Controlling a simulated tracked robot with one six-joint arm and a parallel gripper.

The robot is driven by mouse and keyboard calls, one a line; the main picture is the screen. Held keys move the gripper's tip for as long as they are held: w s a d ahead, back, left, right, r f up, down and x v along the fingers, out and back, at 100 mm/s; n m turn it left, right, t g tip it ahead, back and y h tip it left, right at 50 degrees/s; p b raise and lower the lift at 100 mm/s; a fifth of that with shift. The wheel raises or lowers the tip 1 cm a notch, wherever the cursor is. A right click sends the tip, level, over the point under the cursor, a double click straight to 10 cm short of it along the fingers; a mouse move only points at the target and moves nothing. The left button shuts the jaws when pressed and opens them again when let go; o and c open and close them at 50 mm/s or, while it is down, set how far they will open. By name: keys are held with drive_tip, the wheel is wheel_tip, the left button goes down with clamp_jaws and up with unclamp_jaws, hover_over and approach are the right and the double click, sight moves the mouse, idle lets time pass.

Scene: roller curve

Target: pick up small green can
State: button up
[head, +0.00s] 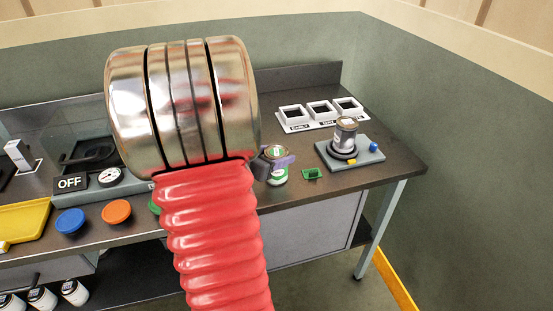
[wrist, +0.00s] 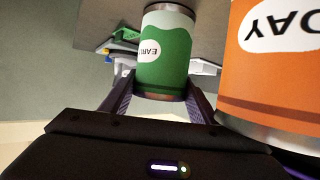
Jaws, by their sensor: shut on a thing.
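The small green can (head: 278,176) has a white label and stands upright near the front of the worktop, right of my red arm. In the wrist view the same green can (wrist: 170,50) sits between the two purple fingers, and its label reads "EARL". My gripper (wrist: 160,98) is shut on it from both sides. In the head view my gripper (head: 272,160) is mostly hidden behind my arm, with one purple finger across the can. I cannot tell whether the can touches the worktop.
A large orange can (wrist: 270,65) is close beside my gripper in the wrist view. A small green tray (head: 313,174) lies right of the green can. White labelled holders (head: 320,113) are behind.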

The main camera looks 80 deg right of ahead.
wheel_tip(320, 180, up, 10)
drive_tip(key=shift+f, duration=0.1)
idle(0.4)
drive_tip(key=shift+s, duration=0.1)
idle(0.5)
